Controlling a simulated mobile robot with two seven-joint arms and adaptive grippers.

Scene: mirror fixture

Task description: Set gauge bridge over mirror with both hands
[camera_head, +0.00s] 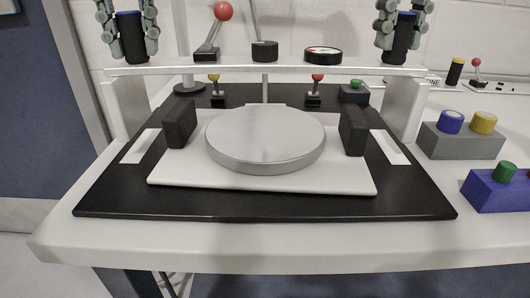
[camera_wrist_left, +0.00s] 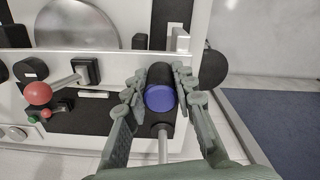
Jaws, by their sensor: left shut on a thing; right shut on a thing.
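The gauge bridge (camera_head: 285,71) is a pale beam with a broad leg at each end. It spans level behind the round grey mirror (camera_head: 265,138). I cannot tell whether its legs touch the base. My left gripper (camera_head: 129,24) is shut on the left black handle (camera_head: 130,42), which has a blue top that also shows in the left wrist view (camera_wrist_left: 160,97). My right gripper (camera_head: 405,22) is shut on the right black handle (camera_head: 402,45). The mirror lies on a white plate between two black blocks. White strips (camera_head: 141,146) (camera_head: 389,147) flank it on the black base board.
A grey box (camera_head: 460,141) with blue and yellow buttons and a blue box (camera_head: 496,191) with a green button stand at the right. A red-knobbed lever (camera_head: 222,12) rises near the beam. Small levers (camera_head: 214,80) (camera_head: 316,80) stand behind the mirror. The table's front edge is clear.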

